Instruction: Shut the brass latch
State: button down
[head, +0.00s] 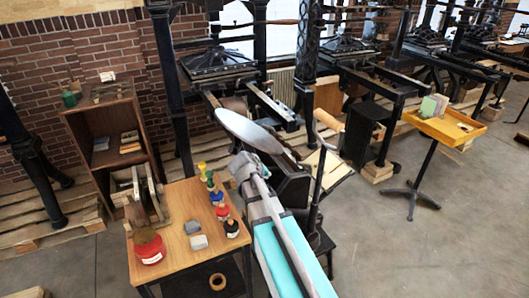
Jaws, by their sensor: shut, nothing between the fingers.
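I cannot make out a brass latch anywhere in the head view; it is hidden or too small to tell. My arm reaches up from the bottom edge, right of the small wooden table. My gripper (243,166) is at its far end, shut and empty. In the picture it lies just below the tilted round grey disc (248,131) of a dark press (293,188). I cannot tell whether it touches anything.
A yellow tray stand (446,127) is at right. The floor between has free room.

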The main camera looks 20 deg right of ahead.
jog(key=s+a+r+m+g+y+p, duration=0.1)
jog(key=s+a+r+g+y+p, duration=0.1)
jog(key=s+a+p, duration=0.3)
jog(key=s+a+r+g+y+p, duration=0.3)
jog(key=s+a+r+y+p, duration=0.1)
jog(key=s, duration=0.8)
jog(key=shift+s+a+r+m+y+p, duration=0.2)
jog(key=shift+a+m+y+p, duration=0.3)
jog(key=shift+a, duration=0.65)
